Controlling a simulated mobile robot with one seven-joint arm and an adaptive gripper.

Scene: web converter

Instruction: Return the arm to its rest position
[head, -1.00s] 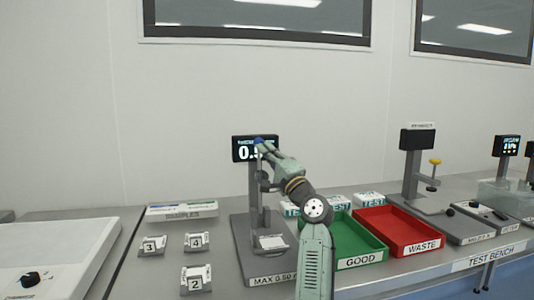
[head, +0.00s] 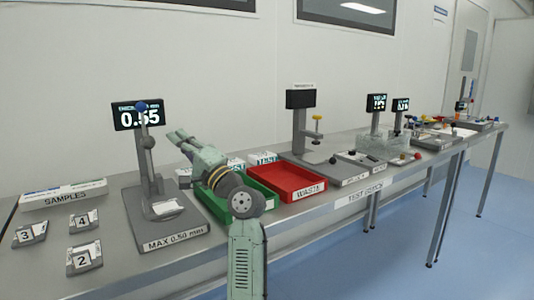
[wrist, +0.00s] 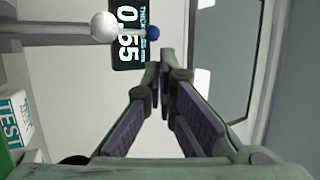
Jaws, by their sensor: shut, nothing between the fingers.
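My gripper (head: 178,138) is raised above the bench, just right of the thickness gauge (head: 148,160), and points toward the back wall. In the wrist view its two fingers (wrist: 163,62) come together at the tips with nothing between them. The gauge's display (head: 137,114) reads 0.55, and it also shows sideways in the wrist view (wrist: 128,35). A small sample piece lies on the gauge's base (head: 165,209). My arm reaches up from the bottom of the head view, in front of the green tray (head: 262,203).
The red WASTE tray (head: 285,182) stands right of the green tray. Sample holders (head: 84,257) numbered 2, 3 and 4 and a SAMPLES box (head: 62,195) are at left. Another stand (head: 302,125) is farther right. Blue floor (head: 400,245) is open in front of the bench.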

